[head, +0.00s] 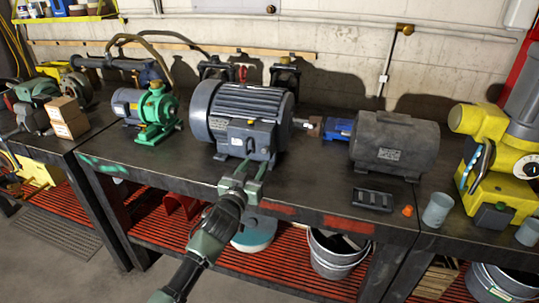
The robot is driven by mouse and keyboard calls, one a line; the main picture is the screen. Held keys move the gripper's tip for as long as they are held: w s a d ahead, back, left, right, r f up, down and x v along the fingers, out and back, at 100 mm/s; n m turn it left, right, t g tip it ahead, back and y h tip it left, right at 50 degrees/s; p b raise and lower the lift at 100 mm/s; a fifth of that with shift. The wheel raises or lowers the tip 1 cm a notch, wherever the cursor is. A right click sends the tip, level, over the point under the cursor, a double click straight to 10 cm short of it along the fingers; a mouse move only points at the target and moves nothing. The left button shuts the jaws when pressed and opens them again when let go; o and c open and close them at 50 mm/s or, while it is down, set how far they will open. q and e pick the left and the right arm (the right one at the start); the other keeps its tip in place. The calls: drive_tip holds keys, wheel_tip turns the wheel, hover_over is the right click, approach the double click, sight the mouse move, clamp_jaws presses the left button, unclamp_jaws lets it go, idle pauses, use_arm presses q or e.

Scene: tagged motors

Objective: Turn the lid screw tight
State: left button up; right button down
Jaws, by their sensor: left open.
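A large dark blue-grey motor (250,95) with cooling fins stands in the middle of the bench. Its terminal box (239,141) faces me, with a small yellow spot and a pale tag on it. I cannot make out a lid screw clearly at this size. My left gripper (249,170) is open, its two fingers pointing at the lower front of this box; I cannot tell whether they touch it. My right gripper is out of view.
A green and blue pump (152,110) stands left of the large motor. A small cardboard box (68,118) is farther left. An orange piece (407,211), a grey cup (437,210) and a yellow machine (498,160) stand at right. Buckets (338,252) sit below on the red slatted shelf.

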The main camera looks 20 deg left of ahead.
sight(264, 152)
use_arm(q)
drive_tip(key=w, duration=0.5)
drive_tip(key=shift+d, duration=0.15)
drive_tip(key=shift+w, duration=0.65)
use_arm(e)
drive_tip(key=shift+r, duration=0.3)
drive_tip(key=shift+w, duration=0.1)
use_arm(q)
clamp_jaws()
